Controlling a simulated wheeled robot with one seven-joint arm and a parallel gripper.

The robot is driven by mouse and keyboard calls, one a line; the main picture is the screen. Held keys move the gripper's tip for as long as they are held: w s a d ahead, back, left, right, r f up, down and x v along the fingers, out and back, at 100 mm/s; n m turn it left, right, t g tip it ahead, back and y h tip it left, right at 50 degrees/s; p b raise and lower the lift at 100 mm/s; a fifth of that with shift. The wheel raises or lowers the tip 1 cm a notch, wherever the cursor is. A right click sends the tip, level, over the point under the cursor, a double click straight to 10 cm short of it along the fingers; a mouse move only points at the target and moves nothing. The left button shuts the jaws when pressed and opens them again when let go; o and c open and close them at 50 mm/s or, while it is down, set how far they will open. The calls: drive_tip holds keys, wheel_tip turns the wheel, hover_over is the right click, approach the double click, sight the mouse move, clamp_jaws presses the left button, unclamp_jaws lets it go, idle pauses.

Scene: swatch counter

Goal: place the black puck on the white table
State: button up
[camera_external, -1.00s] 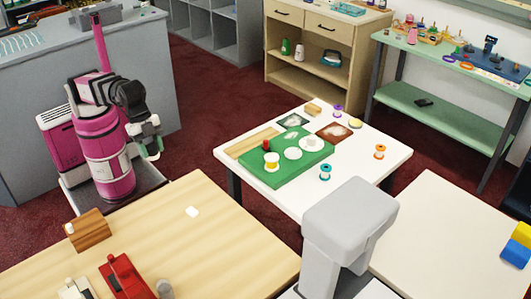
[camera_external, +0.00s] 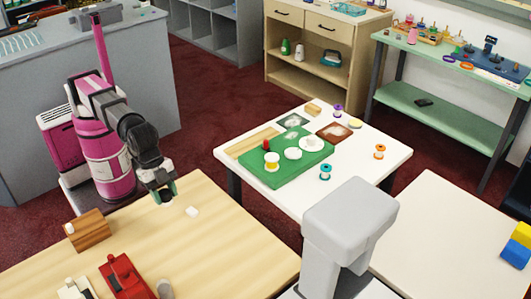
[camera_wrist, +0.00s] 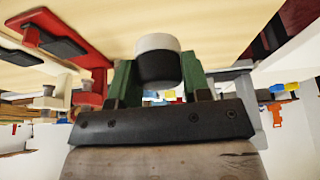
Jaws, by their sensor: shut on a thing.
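My gripper (camera_external: 163,194) is at the left, just over the far edge of the light wooden table. In the wrist view its green fingers (camera_wrist: 158,76) are shut on a short round thing, the black puck (camera_wrist: 158,70). Its near part is black and a pale band shows above that; I cannot tell whether the pale band belongs to it. In the external view the puck is too small and dark to make out. The white table (camera_external: 357,181) stands at the middle, to the right of my gripper and apart from it.
A small white block (camera_external: 192,211) lies on the wooden table (camera_external: 215,245), close to my gripper. A wooden block, a red device (camera_external: 124,277) and others stand at its left. The white table bears a green board (camera_external: 281,178), spools and tiles; its front right is clear. A grey column (camera_external: 345,222) stands in front.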

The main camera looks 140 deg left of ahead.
hover_over(152, 253)
drive_tip(key=s, duration=0.1)
wheel_tip(152, 253, down, 7)
drive_tip(key=shift+s+r, duration=0.1)
drive_tip(key=shift+r, duration=0.1)
drive_tip(key=shift+f, duration=2.05)
drive_tip(key=o, duration=1)
drive_tip(key=shift+f, duration=0.1)
drive_tip(key=shift+o, duration=0.3)
drive_tip(key=v, duration=1.2)
